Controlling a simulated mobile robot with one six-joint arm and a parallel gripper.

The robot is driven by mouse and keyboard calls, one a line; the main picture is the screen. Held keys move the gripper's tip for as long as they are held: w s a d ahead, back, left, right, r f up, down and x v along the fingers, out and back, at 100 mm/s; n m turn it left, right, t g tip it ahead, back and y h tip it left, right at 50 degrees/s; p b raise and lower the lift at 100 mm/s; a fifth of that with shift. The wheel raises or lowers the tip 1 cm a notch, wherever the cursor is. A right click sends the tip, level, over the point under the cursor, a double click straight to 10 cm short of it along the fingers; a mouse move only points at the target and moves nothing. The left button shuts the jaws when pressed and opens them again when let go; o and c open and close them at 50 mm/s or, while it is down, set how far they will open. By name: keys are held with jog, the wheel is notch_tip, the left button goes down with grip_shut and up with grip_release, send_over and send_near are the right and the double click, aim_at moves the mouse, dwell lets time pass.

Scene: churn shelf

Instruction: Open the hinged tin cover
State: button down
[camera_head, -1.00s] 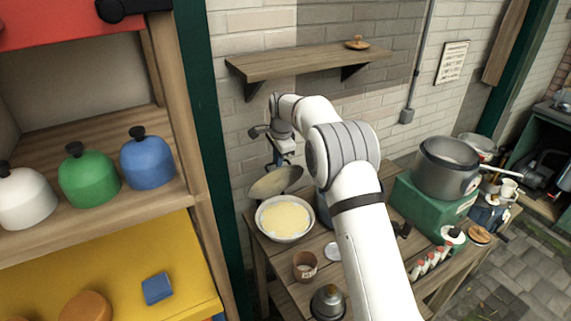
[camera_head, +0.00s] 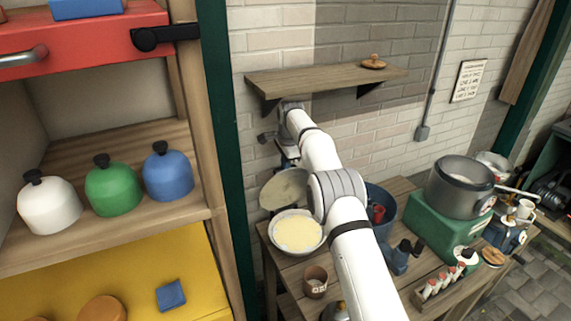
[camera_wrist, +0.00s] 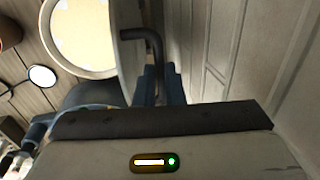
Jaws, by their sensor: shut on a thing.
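The round pale tin (camera_head: 298,250) stands on the wooden table and shows yellow contents. Its hinged cover (camera_head: 284,188) is raised at the tin's back edge, close to upright, with its inner face towards the head camera. In the wrist view the tin's rim (camera_wrist: 48,45) is at upper left and the cover (camera_wrist: 127,45) stands edge-on beside it. A dark bent handle (camera_wrist: 156,52) runs from the cover in between my blue-grey fingertips. My gripper (camera_wrist: 159,85) is shut on this handle. In the head view my gripper is small and partly hidden behind the cover and my wrist.
A brown cup (camera_head: 315,284) stands in front of the tin, and a blue bucket (camera_head: 380,205) is to its right behind my arm. A wall shelf (camera_head: 325,78) hangs above. A green post (camera_head: 222,150) and a cabinet with several canisters are at left. A pot (camera_head: 460,188) is at right.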

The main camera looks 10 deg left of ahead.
jog(key=shift+w+a+r, duration=0.1)
jog(key=shift+w+a, duration=0.1)
jog(key=shift+a, duration=0.25)
jog(key=c, duration=1.9)
grip_release()
jog(key=shift+w, duration=0.1)
jog(key=shift+o, duration=1.4)
jog(key=shift+w+a+f, duration=0.25)
jog(key=shift+w+f, duration=0.05)
jog(key=shift+f, duration=0.05)
jog(key=shift+o, duration=0.5)
jog(key=shift+d, duration=0.1)
jog(key=shift+w+d+r, duration=0.1)
jog(key=shift+r, duration=0.05)
